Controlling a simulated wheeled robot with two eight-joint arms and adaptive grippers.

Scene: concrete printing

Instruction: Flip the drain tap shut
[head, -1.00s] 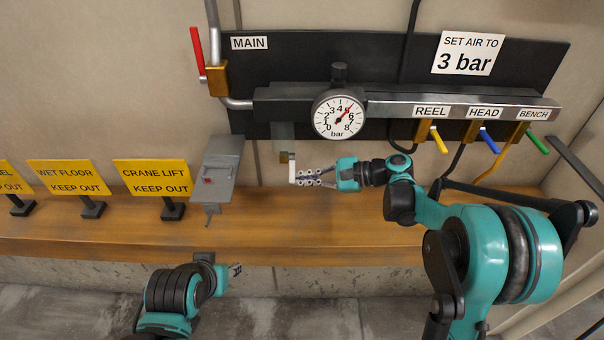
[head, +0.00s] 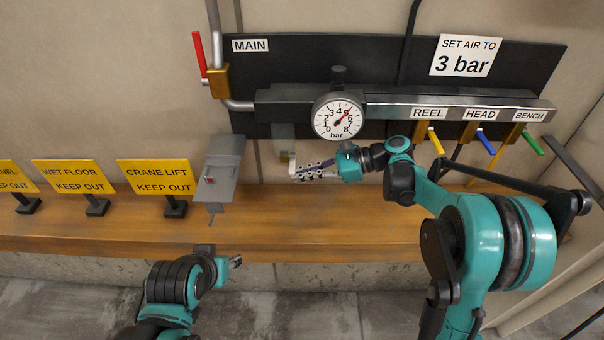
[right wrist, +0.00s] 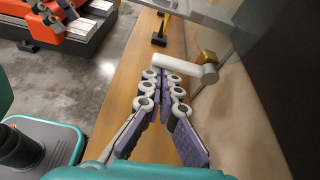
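The drain tap shows in the head view as a small white lever (head: 291,165) below the dark panel, left of the gauge. In the right wrist view its white lever (right wrist: 182,68) points left from a brass body (right wrist: 208,58). My right gripper (head: 297,174) is at the lever from the right, its fingertips by the lever's lower part. In the right wrist view the right gripper's fingertips (right wrist: 162,77) are together just at the lever's free end; I cannot tell whether they touch it. My left gripper (head: 237,262) is low in front of the bench, its fingers too small to judge.
The gauge (head: 338,117) and manifold (head: 430,106) are above my right gripper. Yellow signs (head: 155,177) stand on the wooden bench (head: 330,232) at the left. The bench front is clear.

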